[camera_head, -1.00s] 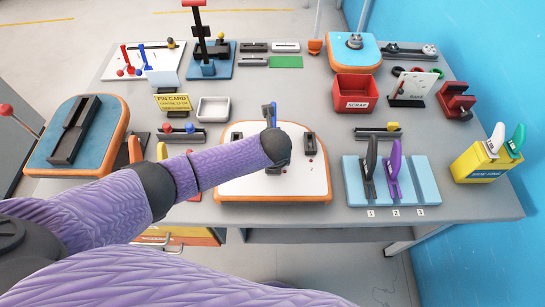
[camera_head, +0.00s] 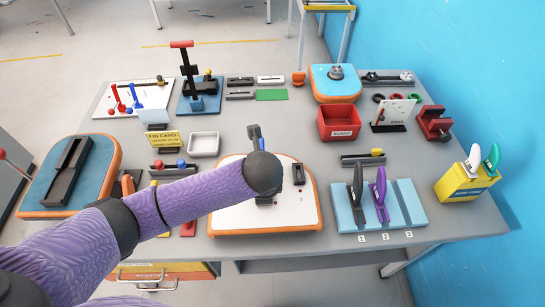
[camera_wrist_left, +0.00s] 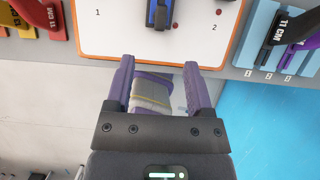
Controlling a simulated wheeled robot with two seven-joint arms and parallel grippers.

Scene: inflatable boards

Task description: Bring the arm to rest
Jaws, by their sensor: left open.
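My left arm (camera_head: 190,198) reaches in from the left in the head view, its dark wrist (camera_head: 263,173) over the white board with orange rim (camera_head: 290,215). That wrist hides the left gripper there. In the left wrist view the left gripper (camera_wrist_left: 158,64) is open, its two purple fingers apart. They point at the board's near edge, and no held thing shows between them. A grey-white form with a yellow band lies behind the gap; I cannot tell what it is. A blue piece (camera_head: 255,138) stands upright at the board's middle, beyond the wrist. My right gripper is not in view.
A light-blue rack (camera_head: 345,215) with a black fin (camera_head: 357,190) and a purple fin (camera_head: 379,192) stands right of the board. A blue board with orange rim (camera_head: 100,172) lies left. A red scrap bin (camera_head: 338,122) and a yellow box (camera_head: 465,184) stand further right.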

